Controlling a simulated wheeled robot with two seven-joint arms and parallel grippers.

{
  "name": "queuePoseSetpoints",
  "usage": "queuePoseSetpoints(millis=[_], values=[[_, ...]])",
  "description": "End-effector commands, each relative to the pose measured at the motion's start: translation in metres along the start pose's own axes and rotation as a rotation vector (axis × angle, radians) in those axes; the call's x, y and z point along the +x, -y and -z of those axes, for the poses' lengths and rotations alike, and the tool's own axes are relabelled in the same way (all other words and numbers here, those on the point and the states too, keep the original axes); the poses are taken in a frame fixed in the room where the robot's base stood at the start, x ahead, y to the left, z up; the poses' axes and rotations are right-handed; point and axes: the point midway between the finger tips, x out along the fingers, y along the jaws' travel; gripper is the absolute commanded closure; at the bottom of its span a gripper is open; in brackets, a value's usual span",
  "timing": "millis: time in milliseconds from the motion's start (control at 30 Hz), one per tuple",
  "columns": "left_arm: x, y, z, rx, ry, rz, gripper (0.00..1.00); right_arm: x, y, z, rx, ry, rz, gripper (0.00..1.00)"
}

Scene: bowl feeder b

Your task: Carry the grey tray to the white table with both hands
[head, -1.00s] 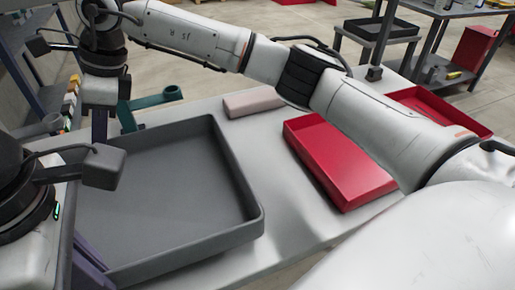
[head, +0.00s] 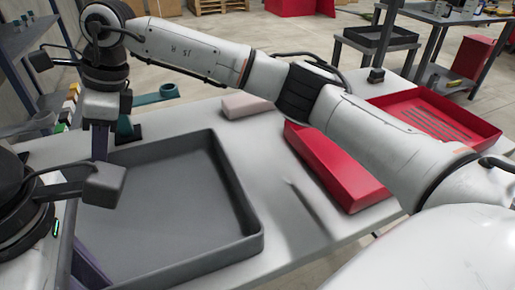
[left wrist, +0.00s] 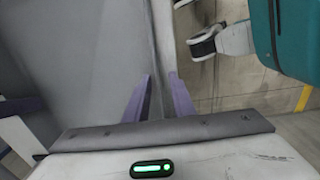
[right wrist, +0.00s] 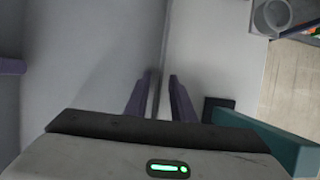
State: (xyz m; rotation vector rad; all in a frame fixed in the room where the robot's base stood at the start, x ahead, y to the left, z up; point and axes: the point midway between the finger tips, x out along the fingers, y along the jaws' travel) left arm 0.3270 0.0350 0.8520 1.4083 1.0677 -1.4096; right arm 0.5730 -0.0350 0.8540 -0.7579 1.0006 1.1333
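The grey tray (head: 240,200) is large and shallow and shows at the lower left of the head view, over a pale table (head: 310,235). I cannot tell whether it touches the table. My left gripper (left wrist: 159,77) is at the near left side, with its purple fingers on either side of the tray wall (left wrist: 160,45) and closed on it. My right gripper (right wrist: 160,76) is at the far left side, likewise closed on the tray wall (right wrist: 157,50). The lower fingertips are hidden in the head view.
Red bins (head: 360,190) stand on the right of the pale table, partly behind my right arm. A pale pink block (head: 247,105) lies beyond the tray. A teal part (head: 155,97) is near my right gripper. A dark bench (head: 450,20) stands farther back.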

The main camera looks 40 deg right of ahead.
Motion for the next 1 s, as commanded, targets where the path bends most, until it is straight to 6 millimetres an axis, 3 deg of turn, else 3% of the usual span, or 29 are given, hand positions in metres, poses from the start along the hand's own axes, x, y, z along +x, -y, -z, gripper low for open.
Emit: queuePoseSetpoints(millis=[267,700,1000], values=[[-0.011,-0.001,-0.001,-0.001,0.002,-0.004,0.78,0.0,0.0,0.0,0.0,0.0,-0.001,0.77],[-0.098,-0.001,0.0,-0.001,0.002,-0.003,0.78,0.0,-0.001,0.0,-0.001,0.0,-0.001,0.77],[-0.12,0.0,0.0,0.0,-0.001,0.0,0.78,-0.006,0.0,0.0,-0.001,0.001,0.0,0.77]])
